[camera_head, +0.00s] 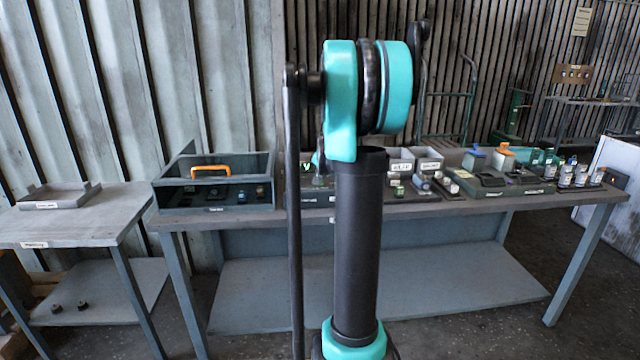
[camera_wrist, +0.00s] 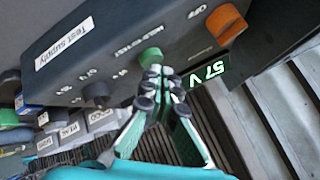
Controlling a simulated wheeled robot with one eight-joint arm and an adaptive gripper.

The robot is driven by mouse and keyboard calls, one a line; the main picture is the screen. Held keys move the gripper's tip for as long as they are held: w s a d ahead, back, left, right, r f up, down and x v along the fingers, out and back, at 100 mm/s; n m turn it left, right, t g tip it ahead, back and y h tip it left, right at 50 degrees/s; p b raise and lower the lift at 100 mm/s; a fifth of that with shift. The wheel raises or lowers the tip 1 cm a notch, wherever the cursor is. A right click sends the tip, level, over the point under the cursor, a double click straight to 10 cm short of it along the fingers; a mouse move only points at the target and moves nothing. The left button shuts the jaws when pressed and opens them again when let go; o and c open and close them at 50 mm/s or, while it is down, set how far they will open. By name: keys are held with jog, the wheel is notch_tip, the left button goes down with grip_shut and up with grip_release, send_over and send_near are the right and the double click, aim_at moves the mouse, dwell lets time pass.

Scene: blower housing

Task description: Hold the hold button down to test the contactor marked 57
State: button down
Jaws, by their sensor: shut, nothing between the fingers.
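In the wrist view a dark box labelled "Test supply" (camera_wrist: 100,40) fills the upper part. Its green button (camera_wrist: 150,58), with "HOLD TO TEST" lettering beside it, is on the front face. My gripper (camera_wrist: 158,72) is shut and empty, its fingertips right at the button's lower edge. I cannot tell whether they touch or press it. A green lit display (camera_wrist: 208,72) appears to read 57 V. In the head view my arm hides the gripper and most of the box. I cannot make out a contactor marked 57.
The box also bears an orange knob (camera_wrist: 226,22) near "OFF" and a black knob (camera_wrist: 97,92). In the head view, an open-fronted case with an orange handle (camera_head: 210,170) stands left on the bench (camera_head: 400,212). Several small devices crowd its right half. A side table (camera_head: 80,226) stands left.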

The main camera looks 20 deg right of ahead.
jog(key=shift+f, duration=0.35)
dwell(0.3)
jog(key=shift+r, duration=0.1)
dwell(2.0)
jog(key=shift+r, duration=0.75)
jog(key=shift+r, duration=2.5)
jog(key=s+a+f+n+g, duration=0.1)
jog(key=s+a+f+n, duration=0.2)
jog(key=s+a+f, duration=0.4)
jog(key=s+a+f+n+g+y, duration=0.1)
jog(key=s+a+f+n, duration=0.3)
jog(key=s, duration=1.4)
jog(key=s+a+f+n+g, duration=0.2)
jog(key=s+a+f+n, duration=0.2)
jog(key=s+a+f, duration=0.5)
jog(key=s+f, duration=0.3)
jog(key=shift+s+a+g+y, duration=0.15)
jog(key=shift+a+g+y, duration=0.15)
jog(key=shift+a+g, duration=0.1)
